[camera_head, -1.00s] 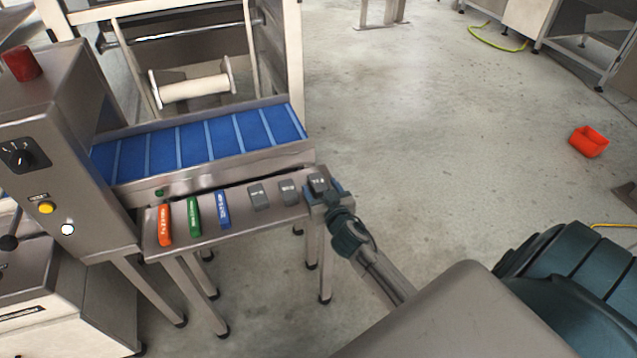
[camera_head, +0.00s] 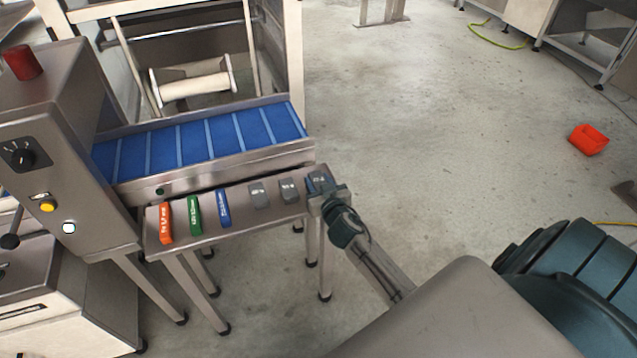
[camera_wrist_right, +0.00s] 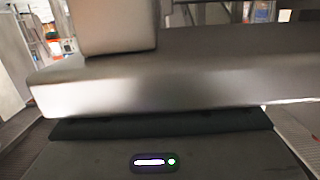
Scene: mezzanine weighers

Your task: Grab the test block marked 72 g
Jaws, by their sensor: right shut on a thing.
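Three small grey blocks stand in a row at the right end of the steel shelf (camera_head: 190,228): a left one (camera_head: 259,195), a middle one (camera_head: 289,190) and a right one (camera_head: 319,178). Their markings are too small to read, so I cannot tell which is 72 g. My right gripper (camera_head: 320,185) is shut on the right grey block at the shelf's right end. I cannot tell whether that block touches the shelf. The right wrist view is filled by blurred grey metal parts close to the camera. My left gripper is not in view.
An orange (camera_head: 165,223), a green (camera_head: 195,215) and a blue piece (camera_head: 223,208) lie left of the grey blocks. A blue belt conveyor (camera_head: 195,145) runs behind the shelf. A control cabinet (camera_head: 65,150) stands left. The floor to the right is open, with a red bin (camera_head: 588,140).

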